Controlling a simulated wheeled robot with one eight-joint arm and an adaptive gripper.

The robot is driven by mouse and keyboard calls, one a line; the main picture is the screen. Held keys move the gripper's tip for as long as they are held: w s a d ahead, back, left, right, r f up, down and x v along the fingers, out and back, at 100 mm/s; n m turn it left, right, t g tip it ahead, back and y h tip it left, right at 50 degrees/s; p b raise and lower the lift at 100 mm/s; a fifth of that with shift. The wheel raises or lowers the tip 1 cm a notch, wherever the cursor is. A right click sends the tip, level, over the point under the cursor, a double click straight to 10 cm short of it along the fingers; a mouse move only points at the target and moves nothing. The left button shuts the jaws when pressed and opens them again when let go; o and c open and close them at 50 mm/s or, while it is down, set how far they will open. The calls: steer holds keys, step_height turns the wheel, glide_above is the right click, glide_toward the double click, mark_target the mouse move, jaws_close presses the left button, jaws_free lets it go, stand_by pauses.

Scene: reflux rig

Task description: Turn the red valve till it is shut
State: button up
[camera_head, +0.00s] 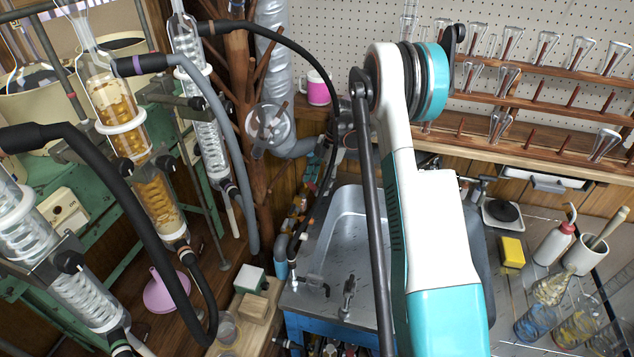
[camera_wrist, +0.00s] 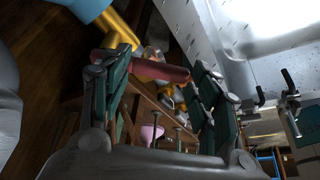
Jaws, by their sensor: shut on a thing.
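The red valve handle (camera_wrist: 160,70) shows in the wrist view as a dull red bar lying crosswise between the fingers of my gripper (camera_wrist: 151,66). One green-and-grey finger is at each end of the bar, and my gripper is shut on it. A yellow pipe fitting (camera_wrist: 121,33) and a blue pipe (camera_wrist: 88,8) are just behind the handle. I cannot make out the valve or my gripper in the head view, where my arm crosses the middle.
A steel sink (camera_head: 345,235) stands behind my arm in the head view, and its edge is close on the right in the wrist view. Glass condensers (camera_head: 115,110) with black hoses fill the left. A pink funnel (camera_head: 167,290) is low at left. Bottles and beakers stand at right.

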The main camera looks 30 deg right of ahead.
steer(key=o, duration=1.5)
